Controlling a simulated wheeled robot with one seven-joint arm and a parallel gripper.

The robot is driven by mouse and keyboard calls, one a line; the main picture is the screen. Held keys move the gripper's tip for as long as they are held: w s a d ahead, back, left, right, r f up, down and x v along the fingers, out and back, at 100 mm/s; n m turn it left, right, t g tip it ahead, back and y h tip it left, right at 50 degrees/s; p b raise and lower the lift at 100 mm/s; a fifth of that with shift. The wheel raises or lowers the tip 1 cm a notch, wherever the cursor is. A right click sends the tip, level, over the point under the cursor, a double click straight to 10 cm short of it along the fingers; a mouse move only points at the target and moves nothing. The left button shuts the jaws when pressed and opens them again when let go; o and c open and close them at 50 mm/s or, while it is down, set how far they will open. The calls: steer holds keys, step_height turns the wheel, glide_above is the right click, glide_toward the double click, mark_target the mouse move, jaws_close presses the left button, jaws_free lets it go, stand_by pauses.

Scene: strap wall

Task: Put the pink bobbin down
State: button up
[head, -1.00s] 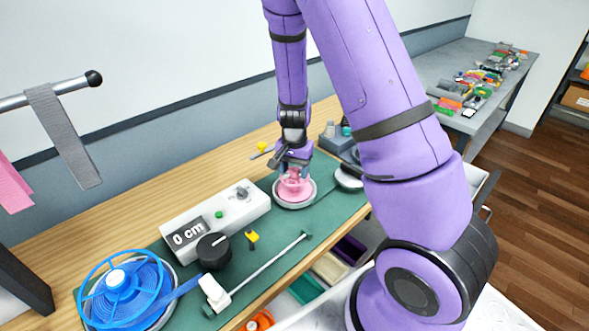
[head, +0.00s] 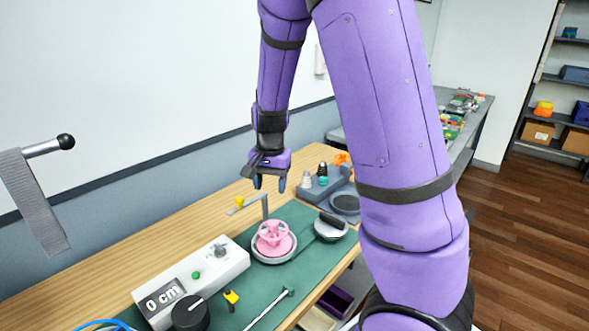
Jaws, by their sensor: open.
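The pink bobbin (head: 272,240) sits upright in a round metal dish (head: 260,257) on the green mat. My gripper (head: 270,184) is open and empty. It hangs above and behind the bobbin, clear of it, with its fingers pointing down.
A white box with a display reading 0 cm (head: 190,284) and a black knob (head: 190,314) stand at the front left. A pan-like round item with a dark handle (head: 331,228) is right of the dish. A grey holder with small parts (head: 322,184) stands behind.

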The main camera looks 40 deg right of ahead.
steer(key=s+a+r+n+t+y, duration=0.1)
steer(key=s+a+r+n+t, duration=0.3)
steer(key=s+r, duration=0.9)
steer(key=s+a+r+n+t+h, duration=0.1)
steer(key=s+a+r+n, duration=0.1)
steer(key=s+r+n, duration=0.4)
steer(key=s+r, duration=0.2)
steer(key=s, duration=0.3)
